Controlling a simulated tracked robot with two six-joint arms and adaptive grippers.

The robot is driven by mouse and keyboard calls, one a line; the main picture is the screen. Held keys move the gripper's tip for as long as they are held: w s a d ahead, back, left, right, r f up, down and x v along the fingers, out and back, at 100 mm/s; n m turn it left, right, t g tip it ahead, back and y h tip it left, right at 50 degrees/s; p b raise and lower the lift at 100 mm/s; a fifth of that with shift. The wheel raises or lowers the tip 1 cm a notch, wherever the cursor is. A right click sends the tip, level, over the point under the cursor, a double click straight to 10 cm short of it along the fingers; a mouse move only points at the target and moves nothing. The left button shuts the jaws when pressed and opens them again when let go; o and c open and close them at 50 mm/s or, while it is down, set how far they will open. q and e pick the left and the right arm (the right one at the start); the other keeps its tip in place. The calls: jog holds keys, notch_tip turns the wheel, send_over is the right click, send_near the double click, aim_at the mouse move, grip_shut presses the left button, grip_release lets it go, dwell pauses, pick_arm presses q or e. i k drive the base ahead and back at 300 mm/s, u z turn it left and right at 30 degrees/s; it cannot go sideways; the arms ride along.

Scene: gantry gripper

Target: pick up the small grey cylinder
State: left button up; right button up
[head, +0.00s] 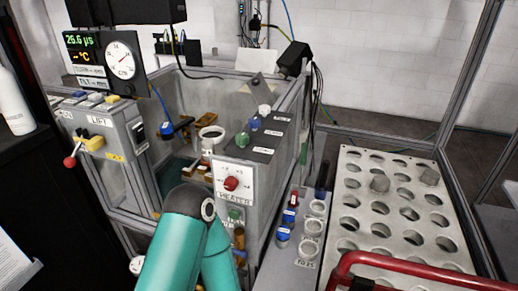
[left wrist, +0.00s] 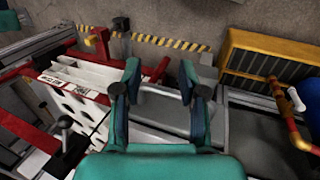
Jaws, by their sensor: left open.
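I cannot tell for sure which is the small grey cylinder. Neither can be made out in the left wrist view. My left gripper (left wrist: 165,90) is open in the left wrist view, its teal fingers apart with nothing held between them. A teal arm of mine rises at the bottom middle of the head view, and no fingertips show there. My right gripper is not in view.
The white perforated rack (head: 395,215) has a red rail (head: 410,268) across its near side. A grey tank (head: 262,97) with labelled controls stands left of it. Metal frame posts stand at the right. The left wrist view shows a yellow crate (left wrist: 265,55) and red rails.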

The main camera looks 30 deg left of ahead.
aim_at(207, 144)
jog(key=u, duration=1)
jog(key=i, duration=0.1)
jog(key=z, duration=2.2)
jog(key=k, duration=1.9)
jog(key=u, duration=1.05)
jog(key=i, duration=1.2)
jog(key=u, duration=0.1)
